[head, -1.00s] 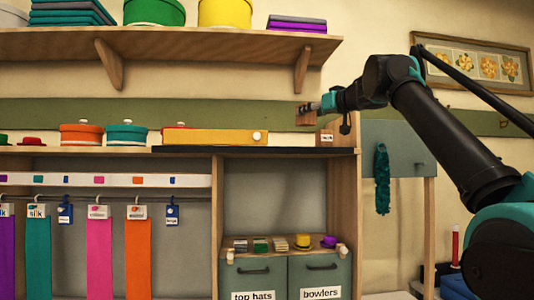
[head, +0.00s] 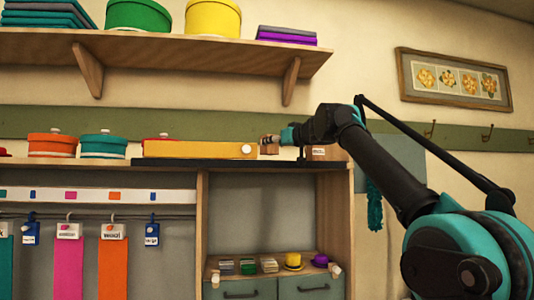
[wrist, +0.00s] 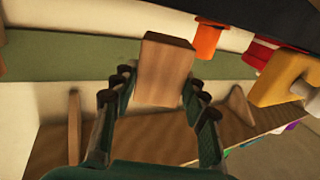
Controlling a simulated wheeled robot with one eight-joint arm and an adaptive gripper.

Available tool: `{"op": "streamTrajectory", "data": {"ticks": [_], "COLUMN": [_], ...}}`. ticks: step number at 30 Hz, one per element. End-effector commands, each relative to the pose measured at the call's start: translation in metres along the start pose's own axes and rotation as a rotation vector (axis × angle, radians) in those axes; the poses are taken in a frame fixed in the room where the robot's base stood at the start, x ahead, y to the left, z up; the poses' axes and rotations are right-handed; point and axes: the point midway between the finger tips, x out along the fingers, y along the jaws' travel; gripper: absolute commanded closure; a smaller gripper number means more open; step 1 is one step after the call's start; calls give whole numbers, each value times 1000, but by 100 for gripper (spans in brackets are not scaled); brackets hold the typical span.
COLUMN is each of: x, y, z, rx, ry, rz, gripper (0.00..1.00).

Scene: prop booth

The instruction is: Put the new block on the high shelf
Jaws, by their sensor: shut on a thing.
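My gripper (head: 282,137) is shut on a plain wooden block (head: 268,146), seen small just right of the yellow box's knob, above the counter. In the wrist view, the gripper (wrist: 158,86) has its fingers on both sides of the block (wrist: 165,60). The high shelf (head: 180,50) is a wooden board on two brackets, above and left of the gripper. Its wood and brackets also show low in the wrist view (wrist: 60,148). The block is apart from the shelf, at a lower level.
On the shelf stand folded teal cloths (head: 45,14), a green box (head: 138,16), a yellow round box (head: 213,18) and purple-grey cloths (head: 287,37). The counter below holds a long yellow box (head: 195,149), round hat boxes (head: 103,145) and a small labelled wooden box (head: 318,152). The shelf's right end looks bare.

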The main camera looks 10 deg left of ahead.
Motion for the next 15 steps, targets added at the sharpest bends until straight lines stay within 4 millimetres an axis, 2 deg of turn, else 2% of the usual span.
{"op": "streamTrajectory", "data": {"ticks": [5,10,15], "x": [14,35,41], "y": [0,0,0], "z": [7,22,29], "rx": [0,0,0], "ry": [0,0,0], "rz": [-2,0,0], "gripper": [91,91,91]}}
